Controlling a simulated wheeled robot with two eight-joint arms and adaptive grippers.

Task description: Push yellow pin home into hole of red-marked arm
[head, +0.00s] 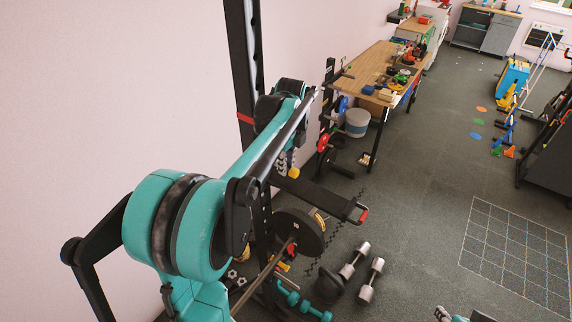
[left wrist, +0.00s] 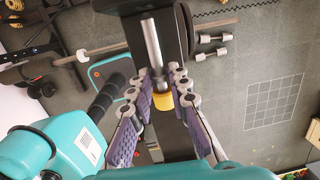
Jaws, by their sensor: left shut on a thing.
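My left gripper (left wrist: 160,92) is shut on the yellow pin, with its purple-padded fingers on both sides of it. The pin's yellow head (left wrist: 162,100) is between the fingertips and its bare silver shaft (left wrist: 151,45) points away from the gripper. In the head view the yellow head (head: 293,173) shows just below the left gripper (head: 284,163). A black arm with a red tip (head: 325,200) sticks out from the rack upright, below the gripper. I cannot make out its hole. Part of my right gripper (head: 442,313) shows at the bottom edge; its jaws are unclear.
The black rack upright (head: 243,65) carries a red band (head: 245,118). A barbell plate (head: 300,232), a kettlebell (head: 330,286) and silver dumbbells (head: 371,280) lie low near the rack. A workbench (head: 375,68) stands behind. The grey floor at right is mostly free.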

